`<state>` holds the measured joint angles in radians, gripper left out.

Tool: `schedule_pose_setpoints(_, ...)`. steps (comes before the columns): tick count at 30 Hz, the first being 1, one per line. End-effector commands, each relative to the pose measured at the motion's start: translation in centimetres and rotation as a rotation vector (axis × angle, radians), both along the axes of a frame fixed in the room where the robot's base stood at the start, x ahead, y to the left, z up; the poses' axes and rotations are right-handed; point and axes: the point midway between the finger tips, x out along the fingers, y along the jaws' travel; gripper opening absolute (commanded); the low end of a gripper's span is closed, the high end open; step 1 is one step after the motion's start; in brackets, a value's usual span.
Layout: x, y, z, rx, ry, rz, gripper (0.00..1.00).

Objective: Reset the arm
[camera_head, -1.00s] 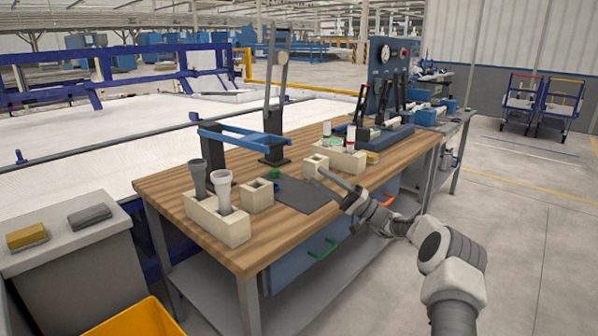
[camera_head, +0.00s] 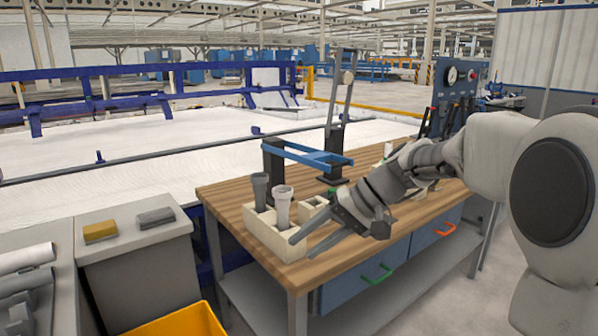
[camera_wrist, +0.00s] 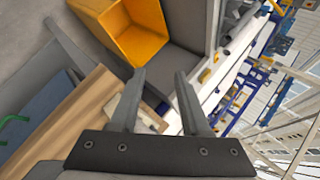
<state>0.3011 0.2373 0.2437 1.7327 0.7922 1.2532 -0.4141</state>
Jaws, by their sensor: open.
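My gripper (camera_head: 312,226) is raised in front of the wooden workbench (camera_head: 235,196) in the head view, its fingers pointing left. In the wrist view my gripper (camera_wrist: 160,105) has its two fingers spread apart with nothing between them. Two grey pipes, a darker one (camera_head: 260,188) and a lighter one (camera_head: 283,203), stand upright in a cream holder block (camera_head: 262,232) at the bench's left end. A smaller cream block (camera_head: 313,207) stands beside it, partly hidden by my gripper. My arm hides much of the bench's right half.
A blue-armed fixture (camera_head: 305,155) stands at the back of the bench. A grey cabinet (camera_head: 130,260) with a yellow sponge-like block (camera_head: 100,232) and a grey block (camera_head: 156,218) is at left. A yellow bin (camera_head: 185,322) is on the floor, also in the wrist view (camera_wrist: 135,35).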

Motion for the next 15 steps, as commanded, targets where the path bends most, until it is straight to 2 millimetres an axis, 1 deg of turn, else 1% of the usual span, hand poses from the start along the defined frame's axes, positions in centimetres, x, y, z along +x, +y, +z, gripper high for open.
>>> schedule_pose_setpoints(1,-1.7,-0.1,0.2,-0.062,-0.010,-0.006,0.47)
schedule_pose_setpoints(3,-3.8,-0.7,0.2,-0.142,-0.020,-0.018,0.47)
schedule_pose_setpoints(8,-8.3,-2.5,0.1,-0.313,-0.059,-0.056,0.47)
schedule_pose_setpoints(15,-14.8,-5.9,-0.3,-0.526,-0.148,-0.129,0.47)
